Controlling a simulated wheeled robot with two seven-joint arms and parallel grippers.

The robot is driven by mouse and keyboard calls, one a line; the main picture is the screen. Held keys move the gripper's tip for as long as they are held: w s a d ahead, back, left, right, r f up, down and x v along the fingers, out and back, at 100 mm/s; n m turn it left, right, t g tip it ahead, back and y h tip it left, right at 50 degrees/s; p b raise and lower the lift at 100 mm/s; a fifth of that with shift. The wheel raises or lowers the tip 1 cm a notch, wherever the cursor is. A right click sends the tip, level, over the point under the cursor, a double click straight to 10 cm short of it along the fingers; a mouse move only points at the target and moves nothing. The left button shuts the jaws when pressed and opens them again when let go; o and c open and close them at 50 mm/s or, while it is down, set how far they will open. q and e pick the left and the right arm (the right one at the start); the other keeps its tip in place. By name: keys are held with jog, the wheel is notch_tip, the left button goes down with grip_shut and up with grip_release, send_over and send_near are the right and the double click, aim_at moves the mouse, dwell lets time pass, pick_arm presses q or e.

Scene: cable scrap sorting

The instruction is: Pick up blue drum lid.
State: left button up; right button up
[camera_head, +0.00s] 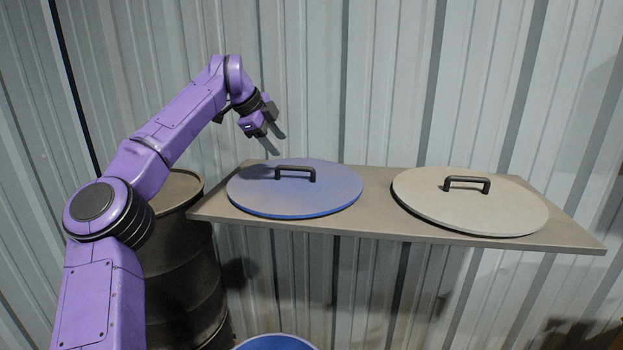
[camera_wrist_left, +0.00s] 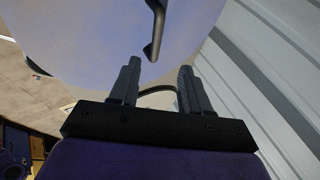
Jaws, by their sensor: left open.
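The blue drum lid (camera_head: 325,196) lies flat on the left part of a shelf, with a black bar handle (camera_head: 296,171) standing on its top. My left gripper (camera_head: 271,132) is open and empty, above the lid and a little left of its handle. In the left wrist view the open fingers (camera_wrist_left: 159,66) point toward the lid (camera_wrist_left: 85,38). There the handle (camera_wrist_left: 156,30) shows just ahead of the fingertips, in line with the gap between them. It appears apart from the fingers. My right gripper is out of view.
A grey-beige lid (camera_head: 440,212) with a black handle lies on the right part of the shelf (camera_head: 560,235). A dark drum (camera_head: 180,270) stands left, partly behind my left arm. A blue round top (camera_head: 275,343) shows at the bottom edge. A corrugated metal wall (camera_head: 390,80) is behind the shelf.

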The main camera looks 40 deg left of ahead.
aim_at(293, 167)
pick_arm(q)
jog(key=p+x, duration=0.3)
jog(key=x, duration=0.6)
jog(key=shift+s+a+f+p, duration=0.1)
jog(key=shift+s+f+p, duration=0.1)
jog(key=shift+p, duration=0.2)
jog(key=shift+f, duration=0.1)
jog(key=shift+s, duration=0.25)
jog(key=shift+c, duration=0.3)
jog(key=shift+w, duration=0.1)
grip_shut()
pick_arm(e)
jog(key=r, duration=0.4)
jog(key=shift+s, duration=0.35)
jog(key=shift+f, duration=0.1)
